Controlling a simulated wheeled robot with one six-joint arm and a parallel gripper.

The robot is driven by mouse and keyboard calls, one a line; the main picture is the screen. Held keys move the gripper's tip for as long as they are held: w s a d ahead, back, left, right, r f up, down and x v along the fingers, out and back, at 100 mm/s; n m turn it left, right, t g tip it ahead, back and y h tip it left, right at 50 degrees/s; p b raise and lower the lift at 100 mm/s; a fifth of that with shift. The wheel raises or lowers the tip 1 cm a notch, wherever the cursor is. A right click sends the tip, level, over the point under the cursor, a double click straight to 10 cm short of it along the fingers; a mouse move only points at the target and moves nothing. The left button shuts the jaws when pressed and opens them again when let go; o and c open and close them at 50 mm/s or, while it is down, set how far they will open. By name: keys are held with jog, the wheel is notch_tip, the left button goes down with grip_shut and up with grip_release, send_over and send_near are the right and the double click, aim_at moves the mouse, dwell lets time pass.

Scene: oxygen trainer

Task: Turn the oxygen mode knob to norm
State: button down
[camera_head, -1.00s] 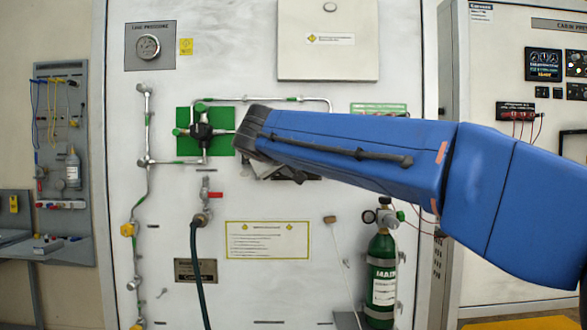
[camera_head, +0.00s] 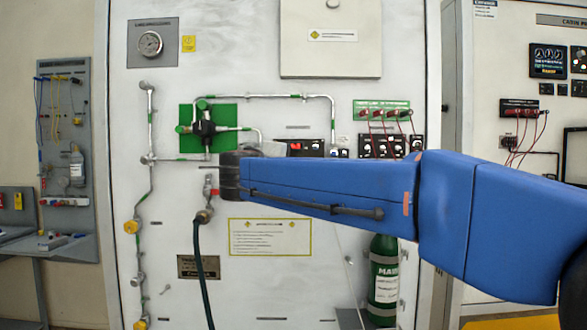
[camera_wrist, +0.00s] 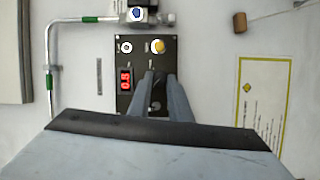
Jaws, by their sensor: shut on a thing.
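In the head view, part of the panel (camera_head: 306,147) shows above my blue arm, which hides my gripper.
A green plate with valve and pipes (camera_head: 187,142) is left of the panel. A red-handled valve with a hose (camera_head: 205,214) hangs below it. A green oxygen cylinder (camera_head: 384,280) stands lower right. Switch panels with red cables (camera_head: 383,113) are at right.

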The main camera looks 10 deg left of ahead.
jog(key=shift+f+n, duration=0.1)
jog(key=shift+n, duration=0.4)
jog(key=shift+t, duration=0.3)
jog(key=c, duration=1.6)
grip_release()
jog(key=s, duration=0.5)
jog(key=s+a, duration=0.1)
jog(key=s, duration=0.5)
jog(key=s+a, duration=0.1)
jog(key=s, duration=0.5)
jog(key=shift+s+a+f, duration=0.1)
jog(key=shift+a+f, duration=0.15)
jog(key=shift+f, duration=0.05)
